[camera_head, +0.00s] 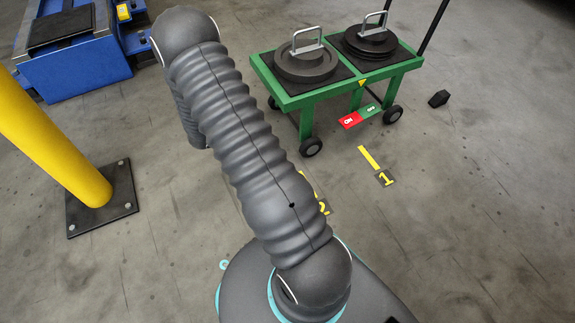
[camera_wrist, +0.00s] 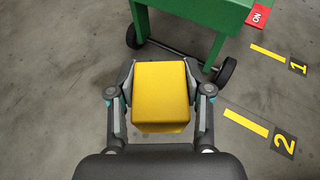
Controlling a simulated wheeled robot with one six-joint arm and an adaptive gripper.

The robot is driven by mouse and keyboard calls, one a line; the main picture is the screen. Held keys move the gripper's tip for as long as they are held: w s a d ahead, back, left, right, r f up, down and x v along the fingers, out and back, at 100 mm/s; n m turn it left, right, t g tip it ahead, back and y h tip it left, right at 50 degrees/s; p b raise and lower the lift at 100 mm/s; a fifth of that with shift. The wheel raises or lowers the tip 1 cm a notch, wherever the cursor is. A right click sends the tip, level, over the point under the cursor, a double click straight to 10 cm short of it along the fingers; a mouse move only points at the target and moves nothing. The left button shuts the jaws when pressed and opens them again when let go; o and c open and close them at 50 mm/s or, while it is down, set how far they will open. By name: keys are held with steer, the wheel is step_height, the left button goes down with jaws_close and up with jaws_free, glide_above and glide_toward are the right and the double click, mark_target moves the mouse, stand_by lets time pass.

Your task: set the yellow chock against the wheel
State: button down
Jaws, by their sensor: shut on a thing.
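The yellow chock (camera_wrist: 160,92) is a blocky yellow piece in the wrist view. My gripper (camera_wrist: 160,85) is shut on it, with one finger on each side. Beyond it stands the green cart, whose near wheel (camera_wrist: 226,72) is to the right of the chock; another wheel (camera_wrist: 134,36) is at the upper left. In the wrist view the chock looks apart from both wheels, but its height above the floor is hard to tell. In the head view the cart's front wheel (camera_head: 311,146) shows, while my arm hides my gripper and the chock.
The green cart (camera_head: 290,101) carries two dark weights with handles. A red and green ON/OFF pedal (camera_head: 360,116) is below it. A black block (camera_head: 438,98) lies to its right. A yellow post (camera_head: 52,140) stands left. Yellow floor marks 1 (camera_head: 384,178) and 2 lie in front.

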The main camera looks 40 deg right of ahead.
steer(key=s+d+f+m+g, duration=0.65)
steer(key=s+d+f, duration=0.3)
steer(key=f, duration=0.35)
steer(key=shift+g, duration=0.55)
steer(key=shift+s+a+f+b, duration=0.15)
steer(key=shift+f+b, duration=0.25)
steer(key=shift+f, duration=1.15)
steer(key=shift+w+a+f+b, duration=0.1)
steer(key=shift+a+f+b, duration=0.2)
steer(key=shift+f, duration=1.3)
steer(key=shift+s+a+f+b, duration=0.1)
steer(key=shift+f+b, duration=0.35)
steer(key=shift+f, duration=1.1)
steer(key=shift+f, duration=0.1)
steer(key=c, duration=0.5)
jaws_free()
steer(key=shift+f, duration=0.1)
